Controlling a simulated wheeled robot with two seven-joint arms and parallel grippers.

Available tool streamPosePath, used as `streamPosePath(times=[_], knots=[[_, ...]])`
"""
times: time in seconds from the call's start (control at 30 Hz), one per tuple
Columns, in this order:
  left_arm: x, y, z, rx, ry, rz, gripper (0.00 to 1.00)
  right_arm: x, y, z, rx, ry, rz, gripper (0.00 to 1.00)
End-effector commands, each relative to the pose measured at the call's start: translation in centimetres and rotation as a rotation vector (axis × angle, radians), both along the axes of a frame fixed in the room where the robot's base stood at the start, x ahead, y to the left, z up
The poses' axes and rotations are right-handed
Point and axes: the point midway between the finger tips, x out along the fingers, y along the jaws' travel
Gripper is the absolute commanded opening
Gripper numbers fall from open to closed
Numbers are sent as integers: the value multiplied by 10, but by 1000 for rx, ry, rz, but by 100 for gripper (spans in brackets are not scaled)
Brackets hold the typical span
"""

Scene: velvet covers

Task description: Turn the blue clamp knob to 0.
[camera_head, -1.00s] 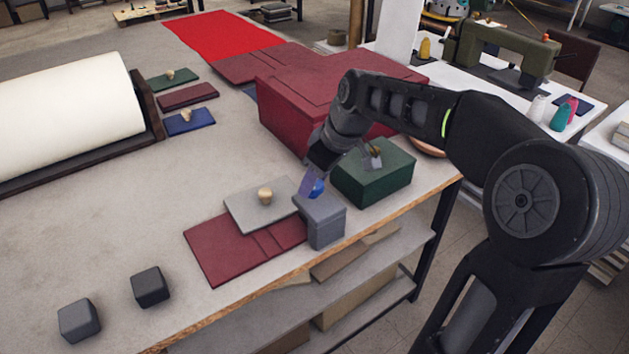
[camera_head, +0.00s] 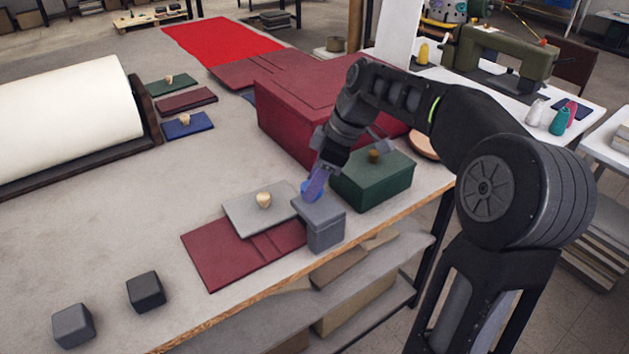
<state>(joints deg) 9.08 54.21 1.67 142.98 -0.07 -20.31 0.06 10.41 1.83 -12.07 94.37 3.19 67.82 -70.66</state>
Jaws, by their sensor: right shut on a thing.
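The blue clamp knob (camera_head: 307,188) sits on top of a small grey box (camera_head: 326,230) near the table's front edge. My right gripper (camera_head: 312,188) reaches down to the knob from above and is shut on it. The fingers hide most of the knob, and I cannot read any mark or number on it. My left gripper is not in view.
A grey plate with a wooden knob (camera_head: 264,200) lies on a dark red folded cloth (camera_head: 222,252) left of the grey box. A green box (camera_head: 372,184) and a large dark red box (camera_head: 285,110) stand behind. Two dark blocks (camera_head: 145,291) lie front left.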

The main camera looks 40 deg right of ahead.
Motion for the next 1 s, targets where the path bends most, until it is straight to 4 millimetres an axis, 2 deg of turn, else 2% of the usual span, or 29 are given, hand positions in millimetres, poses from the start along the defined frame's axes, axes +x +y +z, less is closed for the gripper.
streamPosePath(times=[0.13,0.17,0.4,0.77,1.0], knots=[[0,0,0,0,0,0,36,0,0,0,-1,0,2,3],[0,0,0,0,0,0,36,0,0,0,-1,0,1,45],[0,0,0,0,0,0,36,0,0,0,-1,1,0,64],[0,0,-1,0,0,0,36,-1,-2,5,-1,-1,-1,64],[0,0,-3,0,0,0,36,-9,-11,36,-1,-4,-2,64]])
